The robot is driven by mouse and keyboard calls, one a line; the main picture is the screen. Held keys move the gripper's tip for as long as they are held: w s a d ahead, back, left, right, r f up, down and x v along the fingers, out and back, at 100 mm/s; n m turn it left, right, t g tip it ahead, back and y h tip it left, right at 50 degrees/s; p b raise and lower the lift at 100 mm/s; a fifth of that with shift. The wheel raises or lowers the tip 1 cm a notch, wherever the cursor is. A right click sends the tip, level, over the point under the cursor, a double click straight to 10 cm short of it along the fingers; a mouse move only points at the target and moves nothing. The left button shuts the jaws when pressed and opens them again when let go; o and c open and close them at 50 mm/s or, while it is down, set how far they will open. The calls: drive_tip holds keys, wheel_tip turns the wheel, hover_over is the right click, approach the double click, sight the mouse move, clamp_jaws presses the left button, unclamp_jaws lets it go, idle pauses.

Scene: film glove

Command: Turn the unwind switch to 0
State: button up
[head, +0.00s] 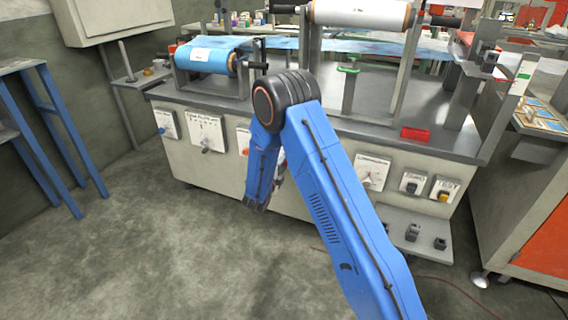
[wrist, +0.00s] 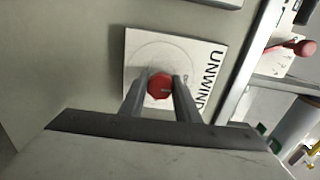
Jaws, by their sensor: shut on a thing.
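The unwind switch is a red round knob (wrist: 160,86) on a white square plate (wrist: 146,50) lettered UNWIND, which appears turned on its side in the wrist view. My gripper (wrist: 159,90) has one grey finger on each side of the knob and is shut on it. A short pale mark shows on the knob's face, pointing roughly right, towards the lettering. The small scale marks around the knob are too faint to read, and the fingers cover part of the plate. In the head view my blue arm hides the knob and most of my gripper.
The machine front (head: 328,160) carries other switch plates, including a dial plate (head: 205,132) to the left and another (head: 371,172) to the right. A blue film roll (head: 205,55) sits above. A red-tipped lever (wrist: 304,48) is right of the plate. Open floor lies in front.

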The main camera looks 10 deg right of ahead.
drive_tip(key=o, duration=1)
drive_tip(key=shift+a, duration=0.1)
drive_tip(key=shift+o, duration=0.2)
drive_tip(key=v, duration=1.7)
drive_tip(key=shift+s, duration=0.2)
drive_tip(key=shift+a, duration=0.1)
